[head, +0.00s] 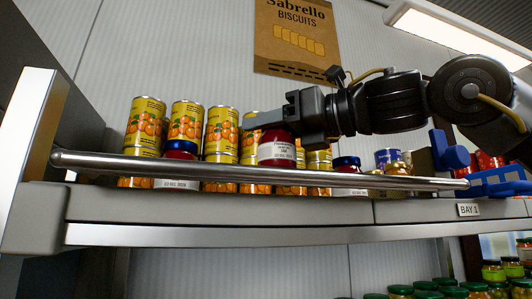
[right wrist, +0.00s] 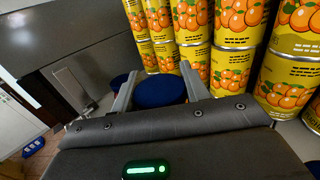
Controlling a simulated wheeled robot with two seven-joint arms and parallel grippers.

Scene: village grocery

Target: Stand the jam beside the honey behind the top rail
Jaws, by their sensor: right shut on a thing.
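A dark red jar with a white label (head: 277,151), which looks like the jam, is held upright in my right gripper (head: 278,125). In the right wrist view its dark blue lid (right wrist: 162,91) sits between the two fingers. Blue-lidded jars stand behind the rail at left (head: 180,150) and right (head: 346,163); I cannot tell which jar is the honey. My left gripper is not in view.
Yellow orange-print cans (head: 186,122) stand stacked in rows behind the rail, close to the held jar. Small jars (head: 396,167) and a purple can (head: 388,157) stand farther right. A blue plastic piece (head: 495,182) is at the rail's right end. A grey end panel (head: 32,160) closes the left.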

